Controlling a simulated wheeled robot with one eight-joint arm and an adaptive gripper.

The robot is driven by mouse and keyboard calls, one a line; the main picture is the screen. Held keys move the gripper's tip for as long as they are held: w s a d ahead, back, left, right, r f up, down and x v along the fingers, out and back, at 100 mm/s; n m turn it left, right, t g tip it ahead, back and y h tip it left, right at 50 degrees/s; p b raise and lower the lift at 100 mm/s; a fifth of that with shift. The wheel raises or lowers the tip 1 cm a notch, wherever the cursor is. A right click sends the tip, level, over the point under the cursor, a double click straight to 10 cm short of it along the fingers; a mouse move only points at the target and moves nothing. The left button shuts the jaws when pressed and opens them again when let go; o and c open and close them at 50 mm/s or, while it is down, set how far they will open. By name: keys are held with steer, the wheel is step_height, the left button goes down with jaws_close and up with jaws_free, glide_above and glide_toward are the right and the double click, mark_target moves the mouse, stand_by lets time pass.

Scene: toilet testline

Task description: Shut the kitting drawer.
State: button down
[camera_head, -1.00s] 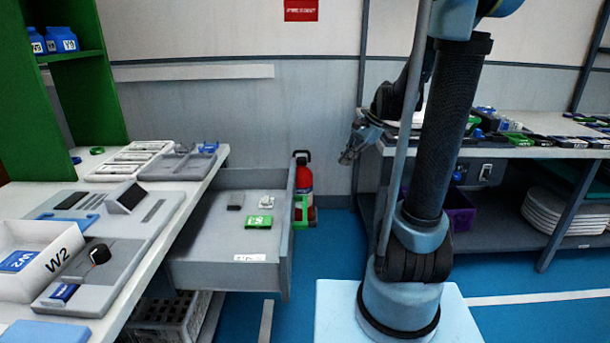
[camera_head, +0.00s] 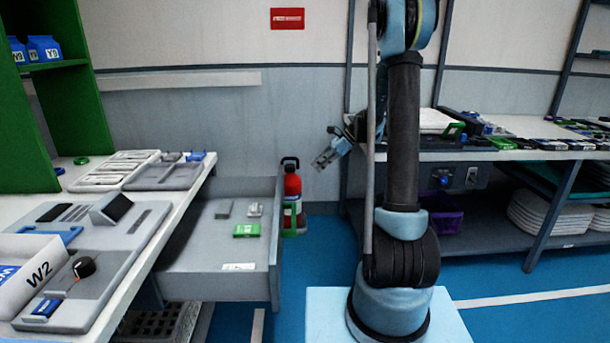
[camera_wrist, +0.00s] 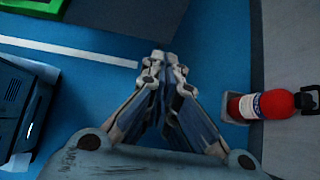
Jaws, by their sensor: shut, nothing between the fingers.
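The grey kitting drawer (camera_head: 262,281) is pulled out from under the left workbench in the head view. It holds a green box (camera_head: 247,230), a dark grey piece (camera_head: 225,209) and a small pale part (camera_head: 255,209). My gripper (camera_head: 322,165) hangs in the air to the right of the drawer, apart from it and near the back wall. In the wrist view my gripper (camera_wrist: 163,57) points over the blue floor with its fingertips together and nothing between them. The drawer cannot be made out in the wrist view.
A red fire extinguisher (camera_head: 292,190) stands at the wall behind the drawer's far corner; it also shows in the wrist view (camera_wrist: 265,105). The left bench (camera_head: 150,247) carries trays and a white W2 bin (camera_head: 38,272). A loaded shelf stands right. Blue floor beside the drawer is clear.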

steer(key=a+r+x, duration=0.2)
steer(key=x, duration=1)
steer(key=shift+s+a, duration=0.15)
